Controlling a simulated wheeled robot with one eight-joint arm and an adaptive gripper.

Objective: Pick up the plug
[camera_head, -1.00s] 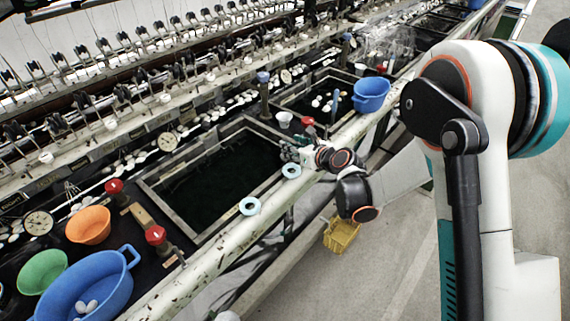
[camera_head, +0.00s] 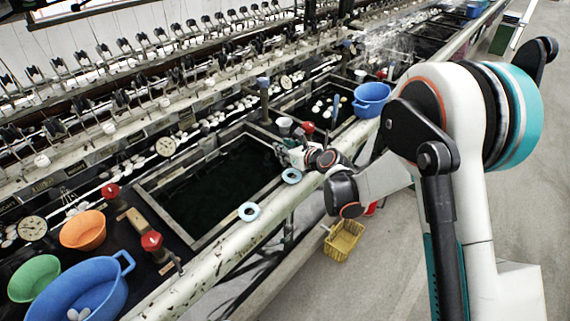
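I cannot single out a plug for certain in the head view. Two pale blue rings lie on the front ledge of the basin, one nearer (camera_head: 249,211) and one farther right (camera_head: 291,176). My gripper (camera_head: 281,153) is small in the picture, at the right corner of the dark water basin (camera_head: 205,186), just above the farther ring in the picture. Its fingers blend with the basin edge, so I cannot tell whether they are open or hold anything. My arm reaches in from the right and hides part of the ledge.
A red-capped valve (camera_head: 308,128) and a white cup (camera_head: 284,123) stand close behind my gripper. A blue basin (camera_head: 371,98) is farther right. Orange (camera_head: 83,231), green (camera_head: 34,278) and blue (camera_head: 82,290) bowls stand at the left. A yellow basket (camera_head: 343,240) is below the ledge.

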